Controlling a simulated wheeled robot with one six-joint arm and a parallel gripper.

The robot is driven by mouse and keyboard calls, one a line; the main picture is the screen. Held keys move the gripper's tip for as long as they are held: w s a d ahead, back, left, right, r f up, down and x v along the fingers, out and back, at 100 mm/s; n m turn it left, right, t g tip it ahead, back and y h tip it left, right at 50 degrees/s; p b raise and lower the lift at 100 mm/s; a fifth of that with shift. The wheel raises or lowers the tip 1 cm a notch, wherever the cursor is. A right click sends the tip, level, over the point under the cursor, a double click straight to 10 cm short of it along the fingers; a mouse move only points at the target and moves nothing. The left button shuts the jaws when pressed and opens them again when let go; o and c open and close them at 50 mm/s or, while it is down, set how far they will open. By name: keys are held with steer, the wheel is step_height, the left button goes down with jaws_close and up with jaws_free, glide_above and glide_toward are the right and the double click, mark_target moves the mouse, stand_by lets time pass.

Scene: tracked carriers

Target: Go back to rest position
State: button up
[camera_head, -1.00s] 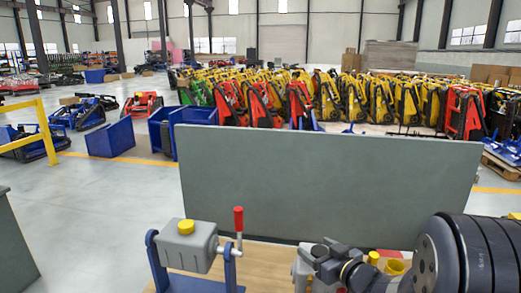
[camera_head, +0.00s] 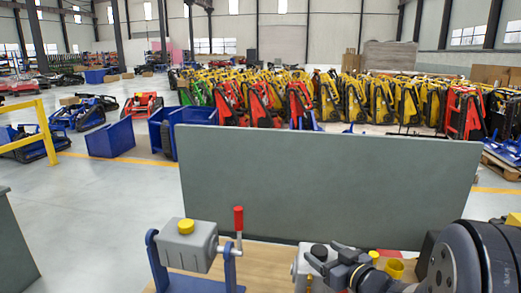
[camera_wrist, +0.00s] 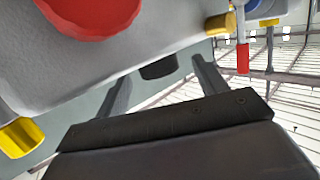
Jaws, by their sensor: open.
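My gripper (camera_wrist: 163,70) shows in the wrist view with its two dark fingers spread apart. I see nothing held between them. A grey housing with a large red round cap (camera_wrist: 92,12) and yellow knobs fills the upper left of that view, close to the fingers; I cannot tell whether they touch. In the head view my arm (camera_head: 478,262) reaches in from the lower right, and its dark end parts overlap a pale device (camera_head: 306,266) on the bench. The fingertips cannot be made out there.
A grey device with a yellow cap (camera_head: 183,243) and a red-handled lever (camera_head: 238,220) stand on the wooden bench (camera_head: 265,258). A grey upright panel (camera_head: 325,185) closes the bench's back. Yellow cups (camera_head: 395,268) sit near my arm. Tracked carriers stand beyond.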

mark_target(315, 246)
steer(key=x, duration=0.3)
steer(key=shift+w+a, duration=0.25)
steer(key=shift+w, duration=0.05)
steer(key=shift+w+a+r+p, duration=0.1)
steer(key=shift+w+r+p, duration=0.05)
steer(key=shift+r+p, duration=0.35)
steer(key=shift+w+r+p, duration=0.2)
steer(key=shift+r+p, duration=0.25)
steer(key=shift+p, duration=0.05)
steer(key=shift+s+r, duration=0.1)
steer(key=shift+r, duration=0.15)
steer(key=shift+f+b, duration=0.55)
steer(key=shift+f, duration=0.1)
steer(key=shift+r+p, duration=0.65)
steer(key=shift+r, duration=0.25)
steer(key=shift+f, duration=0.15)
